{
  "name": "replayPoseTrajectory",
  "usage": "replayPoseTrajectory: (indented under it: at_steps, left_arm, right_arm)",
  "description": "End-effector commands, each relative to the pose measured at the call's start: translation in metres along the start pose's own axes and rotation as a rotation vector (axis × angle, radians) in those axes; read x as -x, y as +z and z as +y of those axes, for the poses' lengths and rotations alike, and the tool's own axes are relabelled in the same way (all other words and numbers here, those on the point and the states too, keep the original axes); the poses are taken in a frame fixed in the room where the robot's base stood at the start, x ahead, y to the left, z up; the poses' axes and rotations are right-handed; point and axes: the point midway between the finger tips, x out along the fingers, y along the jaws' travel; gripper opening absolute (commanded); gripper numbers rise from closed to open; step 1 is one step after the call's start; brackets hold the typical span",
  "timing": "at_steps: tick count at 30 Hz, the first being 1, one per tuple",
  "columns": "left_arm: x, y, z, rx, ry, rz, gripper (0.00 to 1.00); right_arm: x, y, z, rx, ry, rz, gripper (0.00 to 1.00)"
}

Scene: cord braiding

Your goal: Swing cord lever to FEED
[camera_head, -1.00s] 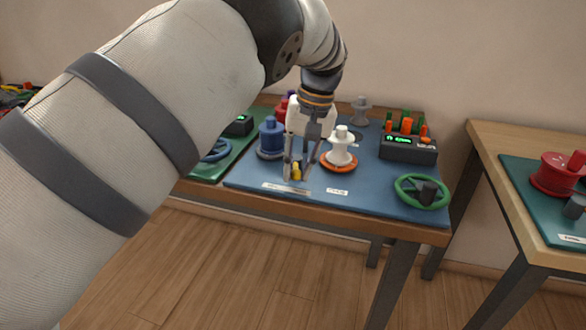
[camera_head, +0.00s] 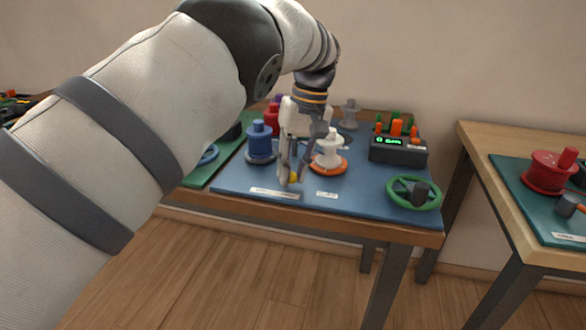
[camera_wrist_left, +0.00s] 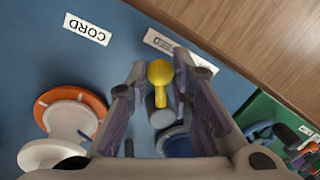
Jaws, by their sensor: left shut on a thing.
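The cord lever (camera_wrist_left: 161,84) has a yellow knob and arm on a grey cylindrical base. In the wrist view it stands between the two fingers of my left gripper (camera_wrist_left: 160,68). In the head view my left gripper (camera_head: 293,180) points down over the front of the blue board, shut on the lever, with only a bit of yellow (camera_head: 293,177) showing. A white label reading CORD (camera_wrist_left: 87,29) lies on the board close by. A second label (camera_wrist_left: 170,45) is partly covered by the fingers. FEED cannot be read in either view. My right gripper is not in view.
A white spool on an orange base (camera_head: 329,152) stands close right of the gripper. A blue spool (camera_head: 260,141) stands to its left. A black box with a green display (camera_head: 399,149) and a green handwheel (camera_head: 414,192) are farther right. Another table (camera_head: 500,160) stands at right.

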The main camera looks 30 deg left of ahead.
Motion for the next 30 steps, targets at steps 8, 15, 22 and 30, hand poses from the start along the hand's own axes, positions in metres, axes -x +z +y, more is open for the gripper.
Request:
replayPoseTrajectory:
  at_steps: [8, 15, 22, 30]
  left_arm:
    - [0.000, 0.000, 0.000, -0.001, 0.000, -0.001, 0.40]
    - [0.007, 0.000, 0.001, -0.001, 0.002, 0.001, 0.40]
    - [0.055, -0.001, 0.001, -0.001, 0.003, 0.001, 0.40]
    - [0.074, 0.000, 0.000, -0.001, 0.001, 0.000, 0.40]
  right_arm:
    - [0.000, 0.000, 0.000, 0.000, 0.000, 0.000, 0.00]
    - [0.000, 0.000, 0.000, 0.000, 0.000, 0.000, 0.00]
    - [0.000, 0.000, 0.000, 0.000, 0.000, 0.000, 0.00]
    - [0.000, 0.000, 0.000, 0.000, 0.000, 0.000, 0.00]
